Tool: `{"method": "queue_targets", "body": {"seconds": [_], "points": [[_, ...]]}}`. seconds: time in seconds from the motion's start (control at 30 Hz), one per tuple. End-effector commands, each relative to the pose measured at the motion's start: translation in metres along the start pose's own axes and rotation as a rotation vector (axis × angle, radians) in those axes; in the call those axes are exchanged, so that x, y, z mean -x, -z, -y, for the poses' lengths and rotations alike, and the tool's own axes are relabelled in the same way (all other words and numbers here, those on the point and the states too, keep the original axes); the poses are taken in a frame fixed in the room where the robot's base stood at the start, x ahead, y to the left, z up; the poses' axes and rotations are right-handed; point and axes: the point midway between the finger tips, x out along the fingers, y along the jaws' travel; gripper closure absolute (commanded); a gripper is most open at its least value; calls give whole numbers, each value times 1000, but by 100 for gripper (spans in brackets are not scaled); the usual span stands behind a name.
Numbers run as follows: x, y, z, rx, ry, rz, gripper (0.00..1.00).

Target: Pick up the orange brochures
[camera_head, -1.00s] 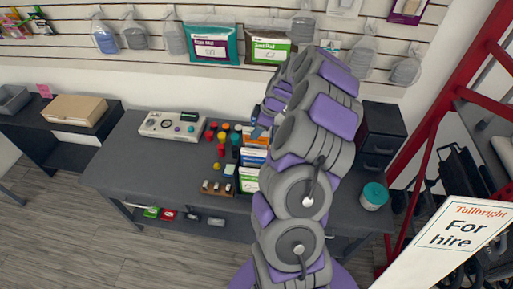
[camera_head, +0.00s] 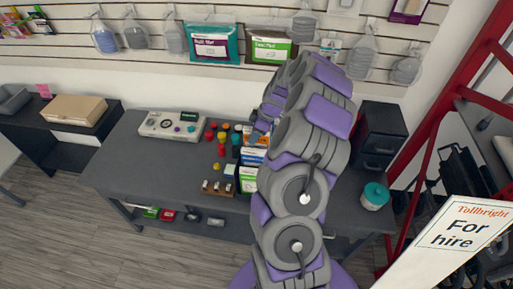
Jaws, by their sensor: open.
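The orange brochures (camera_head: 249,130) show as a small orange patch at the back of a row of stacked brochures on the dark grey table, left of my arm. My arm hides much of their right side. My gripper (camera_head: 262,124) points down just beside and above them, partly hidden behind my own arm links. Its jaws are open and nothing shows between them. I cannot tell whether it touches the brochures.
Blue-and-white brochures (camera_head: 252,157) and green-and-white ones (camera_head: 248,180) stand nearer on the table (camera_head: 150,170). Several small coloured items and a grey console (camera_head: 172,126) lie to the left. A black drawer unit (camera_head: 382,135) and teal-lidded jar (camera_head: 374,196) stand right.

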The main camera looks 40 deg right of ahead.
Motion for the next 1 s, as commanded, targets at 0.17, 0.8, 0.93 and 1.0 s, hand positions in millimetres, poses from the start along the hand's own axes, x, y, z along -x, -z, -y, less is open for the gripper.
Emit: {"method": "queue_targets", "body": {"seconds": [0.17,0.8,0.93,1.0], "points": [[-2,0,0,0,0,0,55],[-2,-1,0,0,0,0,73],[-2,-1,0,0,0,0,86],[-2,-1,0,0,0,0,92]]}}
